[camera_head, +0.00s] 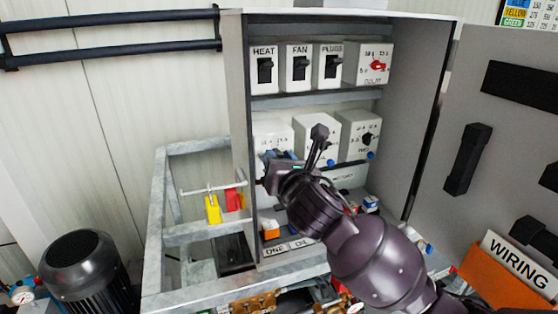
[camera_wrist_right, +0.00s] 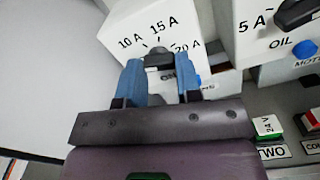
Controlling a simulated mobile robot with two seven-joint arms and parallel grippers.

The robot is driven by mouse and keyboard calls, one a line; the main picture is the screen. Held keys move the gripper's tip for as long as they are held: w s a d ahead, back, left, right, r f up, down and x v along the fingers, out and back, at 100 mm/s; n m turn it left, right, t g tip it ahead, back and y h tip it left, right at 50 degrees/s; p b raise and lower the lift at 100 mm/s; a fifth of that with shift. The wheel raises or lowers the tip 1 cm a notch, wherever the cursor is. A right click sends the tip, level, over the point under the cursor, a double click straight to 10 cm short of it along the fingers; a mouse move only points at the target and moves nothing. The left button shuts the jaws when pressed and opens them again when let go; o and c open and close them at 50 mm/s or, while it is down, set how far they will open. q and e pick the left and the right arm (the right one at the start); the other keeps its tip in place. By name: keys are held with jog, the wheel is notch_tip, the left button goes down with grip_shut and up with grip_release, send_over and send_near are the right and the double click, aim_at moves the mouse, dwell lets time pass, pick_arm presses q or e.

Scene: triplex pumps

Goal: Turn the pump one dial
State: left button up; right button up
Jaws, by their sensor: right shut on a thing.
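The pump one dial is a dark knob (camera_wrist_right: 158,57) on a white box (camera_wrist_right: 128,22) marked 10 A, 15 A and 20 A, in the right wrist view. The label below the knob is mostly covered. My right gripper (camera_wrist_right: 158,78) is shut on the knob, a blue finger on each side. In the head view the gripper (camera_head: 279,157) is at the left box (camera_head: 270,130) of the cabinet's middle row, and hides the knob there. My left gripper is not in view.
The cabinet (camera_head: 237,90) has a top row with HEAT (camera_head: 264,68), FAN and PLUGS switches and a red dial (camera_head: 377,65). Other dial boxes (camera_head: 357,130) stand to the right of the gripper. Below are small buttons (camera_head: 271,229). The open door (camera_head: 500,140) is at right.

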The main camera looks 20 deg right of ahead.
jog(key=shift+m, duration=0.3)
jog(key=shift+r+m, duration=0.15)
jog(key=shift+m, duration=4.7)
jog(key=shift+r+m, duration=0.15)
jog(key=shift+m, duration=4.75)
jog(key=shift+r+m, duration=0.15)
jog(key=shift+m, duration=4.7)
jog(key=o, duration=0.9)
